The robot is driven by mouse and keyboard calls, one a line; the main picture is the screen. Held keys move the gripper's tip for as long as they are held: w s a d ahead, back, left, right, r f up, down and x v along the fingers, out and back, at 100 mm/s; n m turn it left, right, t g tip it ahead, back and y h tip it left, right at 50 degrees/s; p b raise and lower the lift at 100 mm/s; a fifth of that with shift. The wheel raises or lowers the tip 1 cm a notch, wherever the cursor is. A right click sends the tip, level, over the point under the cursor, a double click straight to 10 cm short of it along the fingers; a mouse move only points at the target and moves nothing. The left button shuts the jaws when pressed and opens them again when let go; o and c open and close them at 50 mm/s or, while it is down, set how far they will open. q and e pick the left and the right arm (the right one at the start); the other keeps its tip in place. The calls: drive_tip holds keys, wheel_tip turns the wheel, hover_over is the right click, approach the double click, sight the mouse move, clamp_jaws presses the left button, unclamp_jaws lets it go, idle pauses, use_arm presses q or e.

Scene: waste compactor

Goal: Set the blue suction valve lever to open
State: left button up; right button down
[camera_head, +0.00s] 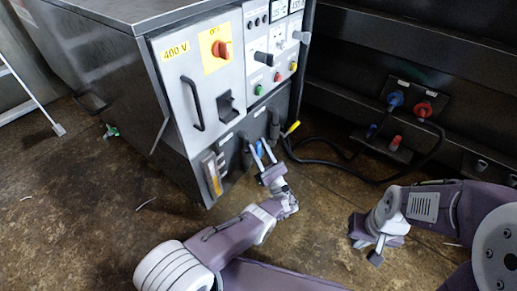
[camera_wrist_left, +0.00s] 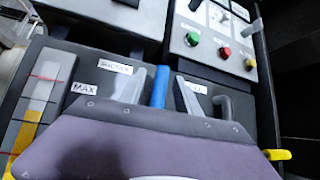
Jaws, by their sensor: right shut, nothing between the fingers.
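The blue suction valve lever (camera_wrist_left: 159,87) points up in the left wrist view, near a small white label on the dark panel. It also shows as a small blue piece in the head view (camera_head: 259,148), low on the machine's front. My left gripper (camera_head: 260,152) is at this lever, its fingers apart. In the left wrist view one finger is on each side of the lever, with a visible gap at least on the right. Whether either finger touches it is unclear. The lever's lower end is hidden behind the gripper body. My right gripper (camera_head: 368,249) is shut and empty, low over the floor.
A yellow-handled lever (camera_head: 291,128) sits right of the blue one. A level gauge marked MAX (camera_head: 212,173) is to the left. Above are the 400 V cabinet door with its black handle (camera_head: 193,104) and a button panel (camera_head: 277,75). Black cables (camera_head: 345,160) lie on the right.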

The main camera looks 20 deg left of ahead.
use_arm(q)
drive_tip(key=b+v, duration=0.5)
drive_tip(key=v, duration=0.4)
